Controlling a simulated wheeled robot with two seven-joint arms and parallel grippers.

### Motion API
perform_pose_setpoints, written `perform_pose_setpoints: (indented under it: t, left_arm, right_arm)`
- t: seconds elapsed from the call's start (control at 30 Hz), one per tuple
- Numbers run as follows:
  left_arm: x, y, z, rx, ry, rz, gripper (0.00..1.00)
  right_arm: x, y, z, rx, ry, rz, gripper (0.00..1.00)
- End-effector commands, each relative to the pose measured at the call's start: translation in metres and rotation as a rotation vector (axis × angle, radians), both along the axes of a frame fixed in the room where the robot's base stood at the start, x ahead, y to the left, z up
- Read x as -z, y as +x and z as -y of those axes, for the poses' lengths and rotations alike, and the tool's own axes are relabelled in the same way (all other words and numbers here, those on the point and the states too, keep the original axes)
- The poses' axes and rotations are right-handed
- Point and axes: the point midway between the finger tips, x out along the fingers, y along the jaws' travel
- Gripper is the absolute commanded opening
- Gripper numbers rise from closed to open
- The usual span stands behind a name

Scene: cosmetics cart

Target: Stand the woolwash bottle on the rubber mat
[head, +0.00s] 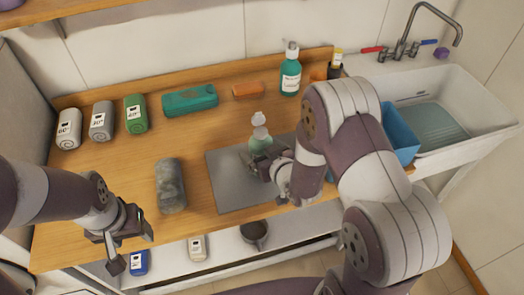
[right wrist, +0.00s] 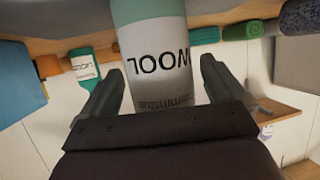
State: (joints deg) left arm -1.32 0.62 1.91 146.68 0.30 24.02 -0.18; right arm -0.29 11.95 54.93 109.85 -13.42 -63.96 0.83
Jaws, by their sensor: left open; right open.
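The woolwash bottle (head: 260,123), pale green with a whitish top, stands upright at the grey rubber mat (head: 228,192) in the head view. My right gripper hides its lower part, so its base contact does not show. My right gripper (head: 264,160) is open around the bottle. In the right wrist view the bottle (right wrist: 156,70), with its WOOL label upside down, is between the two fingers (right wrist: 160,88), with a small gap on each side. My left gripper (head: 132,248) is open and empty at the table's front left edge.
A grey rolled towel (head: 171,186) lies left of the mat. Rolled towels (head: 136,113), a teal case (head: 190,99), an orange block (head: 248,90) and a teal pump bottle (head: 290,72) line the back. A blue bin (head: 400,135) and sink (head: 470,85) are at right.

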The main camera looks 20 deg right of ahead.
Motion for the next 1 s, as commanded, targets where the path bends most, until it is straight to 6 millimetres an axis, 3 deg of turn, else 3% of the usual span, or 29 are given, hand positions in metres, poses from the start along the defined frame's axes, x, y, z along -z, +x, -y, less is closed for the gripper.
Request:
perform_pose_setpoints:
  t: [0.17, 0.5, 0.73, 0.87, 1.0]
  left_arm:
    - [-0.002, 0.0, 0.0, 0.0, 0.0, 0.0, 0.62]
    - [0.005, 0.0, 0.0, 0.0, 0.0, 0.0, 0.62]
    - [0.005, 0.0, 0.0, 0.0, 0.0, 0.0, 0.62]
    - [0.005, 0.0, 0.0, 0.0, 0.0, 0.0, 0.62]
    - [0.005, 0.0, 0.0, 0.0, 0.0, 0.0, 0.62]
  right_arm:
    - [-0.007, -0.008, 0.002, 0.001, 0.0, -0.001, 0.96]
    - [-0.038, -0.08, 0.02, 0.004, 0.0, 0.001, 0.96]
    - [-0.049, -0.105, 0.027, 0.005, -0.01, -0.02, 0.96]
    - [-0.039, -0.102, 0.04, 0.05, -0.09, -0.224, 0.96]
    - [-0.034, -0.125, 0.053, 0.139, -0.155, -0.592, 0.96]
